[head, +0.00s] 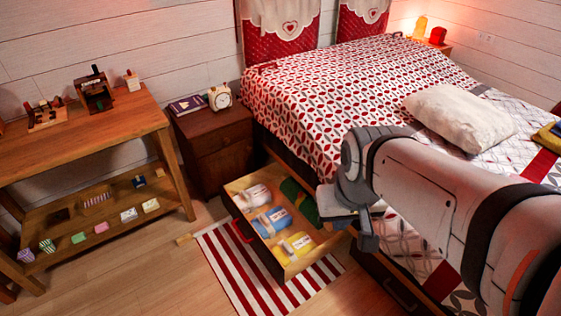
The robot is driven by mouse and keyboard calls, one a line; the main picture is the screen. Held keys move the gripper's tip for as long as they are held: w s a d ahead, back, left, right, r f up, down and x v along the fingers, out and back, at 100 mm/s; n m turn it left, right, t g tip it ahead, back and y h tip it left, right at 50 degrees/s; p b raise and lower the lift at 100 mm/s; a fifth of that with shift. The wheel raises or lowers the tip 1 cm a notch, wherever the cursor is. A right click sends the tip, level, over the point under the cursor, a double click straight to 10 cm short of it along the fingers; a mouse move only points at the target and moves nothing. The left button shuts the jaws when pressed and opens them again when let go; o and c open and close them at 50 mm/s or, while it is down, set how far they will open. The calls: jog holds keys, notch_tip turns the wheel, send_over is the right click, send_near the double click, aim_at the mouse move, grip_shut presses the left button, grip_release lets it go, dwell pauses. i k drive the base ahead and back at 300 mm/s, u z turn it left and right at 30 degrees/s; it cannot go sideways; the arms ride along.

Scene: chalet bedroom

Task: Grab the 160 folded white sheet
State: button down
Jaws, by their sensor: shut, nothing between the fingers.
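An open drawer (235,233) under the bed holds several folded, banded cloth bundles. A white folded sheet (249,198) lies at the drawer's back left. A blue one (271,222) is in the middle, a yellow one (293,247) at the front, and a dark green one (299,200) at the back right. Labels on the bands are too small to read, so I cannot confirm "160". My gripper (330,204) is shut and empty, over the drawer's right side near the green bundle, apart from the white sheet. My wrist hides part of the drawer's right end.
The bed (330,85) stands behind the drawer, with a pillow (460,117) on it. A nightstand (210,140) with an alarm clock (220,97) is at the drawer's back left. A wooden table (85,135) stands left. A striped rug (225,265) lies below the drawer; floor to its left is clear.

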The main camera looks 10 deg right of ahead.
aim_at(247, 201)
jog(key=u, duration=0.05)
jog(key=i, duration=1)
jog(key=z, duration=0.05)
